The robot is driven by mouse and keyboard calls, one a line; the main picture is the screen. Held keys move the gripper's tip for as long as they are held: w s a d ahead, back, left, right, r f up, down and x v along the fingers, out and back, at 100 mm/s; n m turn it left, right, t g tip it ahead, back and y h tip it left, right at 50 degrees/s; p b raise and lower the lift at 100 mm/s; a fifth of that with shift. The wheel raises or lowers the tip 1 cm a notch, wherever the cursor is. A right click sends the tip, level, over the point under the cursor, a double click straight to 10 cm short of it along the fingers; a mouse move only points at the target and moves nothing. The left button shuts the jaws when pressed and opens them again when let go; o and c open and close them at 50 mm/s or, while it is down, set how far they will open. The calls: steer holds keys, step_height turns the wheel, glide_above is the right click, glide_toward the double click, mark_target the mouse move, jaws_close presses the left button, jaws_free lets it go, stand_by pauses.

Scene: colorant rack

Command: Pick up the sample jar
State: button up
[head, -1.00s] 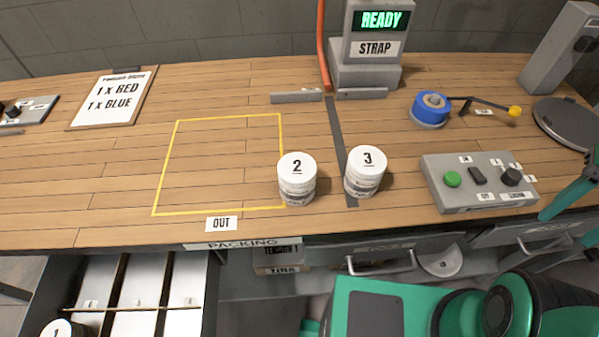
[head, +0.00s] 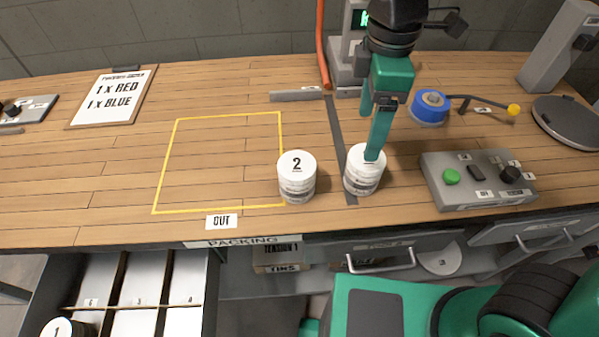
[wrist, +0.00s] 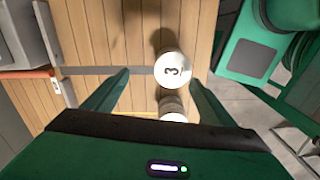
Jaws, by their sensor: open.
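Three white-lidded jars show in the head view. Jar 3 (head: 361,180) stands upright on the bench beside a dark strip. Jar 2 (head: 297,180) stands to its left, at the yellow outline's right corner. Jar 1 (head: 57,328) is partly seen in the open drawer. No jar is labelled "sample". My gripper (head: 369,135) is open and empty, pointing down above jar 3. Its near finger covers part of that lid in the head view. In the wrist view, jar 3 (wrist: 172,68) lies beyond the fingertips, closer to the right finger, with jar 2 (wrist: 173,117) below it.
A control box (head: 478,182) with a green button stands close right of jar 3. A blue roll (head: 431,106) and the strap station (head: 347,75) are behind. The yellow outlined area (head: 220,160) is empty. A card (head: 115,97) reads 1 x RED, 1 x BLUE.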

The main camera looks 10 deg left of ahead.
mark_target(301, 163)
steer(key=s+a+n, duration=0.1)
steer(key=a+n, duration=0.1)
steer(key=a, duration=0.1)
steer(key=s+a+n, duration=0.2)
steer(key=a, duration=0.2)
steer(key=s+a+n, duration=0.2)
steer(key=a, duration=0.1)
steer(key=shift+s+a+f, duration=0.1)
steer(key=shift+a+f, duration=0.05)
steer(key=shift+a, duration=0.2)
steer(key=shift+s+a+f, duration=0.2)
steer(key=shift+a, duration=0.05)
step_height(301, 163, down, 5)
steer(key=shift+f, duration=0.15)
steer(key=shift+s+a+f, duration=0.1)
steer(key=shift+a+f, duration=0.1)
steer(key=shift+f, duration=1.1)
steer(key=shift+s+a+f, duration=0.1)
steer(key=shift+a+f, duration=0.05)
steer(key=shift+f, duration=1.15)
steer(key=shift+w, duration=0.1)
steer(key=c, duration=1.3)
